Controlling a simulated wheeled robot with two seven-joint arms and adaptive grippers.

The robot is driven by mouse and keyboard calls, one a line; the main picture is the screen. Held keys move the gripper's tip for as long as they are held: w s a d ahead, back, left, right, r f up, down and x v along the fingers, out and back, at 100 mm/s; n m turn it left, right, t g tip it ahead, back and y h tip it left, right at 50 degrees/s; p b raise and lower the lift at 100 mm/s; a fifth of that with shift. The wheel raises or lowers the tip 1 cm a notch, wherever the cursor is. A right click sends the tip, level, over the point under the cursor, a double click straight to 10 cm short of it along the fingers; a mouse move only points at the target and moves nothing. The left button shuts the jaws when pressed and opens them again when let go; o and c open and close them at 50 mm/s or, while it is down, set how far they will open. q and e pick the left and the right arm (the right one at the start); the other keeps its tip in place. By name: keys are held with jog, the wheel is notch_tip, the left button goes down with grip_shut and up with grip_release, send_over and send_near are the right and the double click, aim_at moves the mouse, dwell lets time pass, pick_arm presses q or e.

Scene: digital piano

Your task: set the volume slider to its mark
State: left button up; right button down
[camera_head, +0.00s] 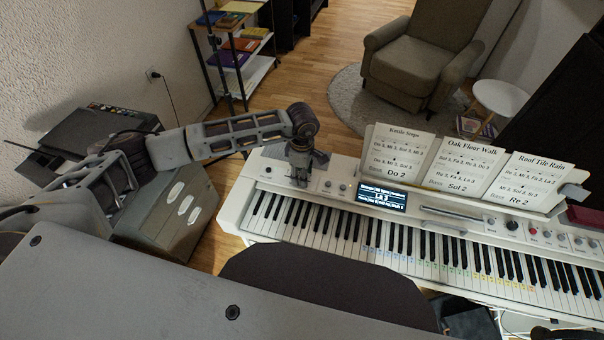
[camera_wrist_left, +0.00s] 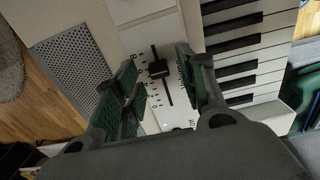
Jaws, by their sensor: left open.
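The white digital piano (camera_head: 265,235) stands in front of me, with a lit display (camera_head: 382,197) on its panel. My left gripper (camera_head: 300,177) hangs over the panel's left end. In the left wrist view the volume slider's black knob (camera_wrist_left: 158,69) sits in a straight slot beside a printed scale. My left gripper (camera_wrist_left: 165,85) is open there, one finger on each side of the slider. The knob shows between the fingers, and I cannot tell whether either touches it. The slider is hidden by the gripper in the head view.
A speaker grille (camera_wrist_left: 75,60) and the piano keys (camera_wrist_left: 245,50) flank the slider. Song sheets (camera_head: 457,167) stand behind the panel.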

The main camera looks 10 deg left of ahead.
pick_arm(q)
notch_tip(320, 180, up, 12)
jog(key=shift+f, duration=0.2)
dwell(0.4)
dwell(0.6)
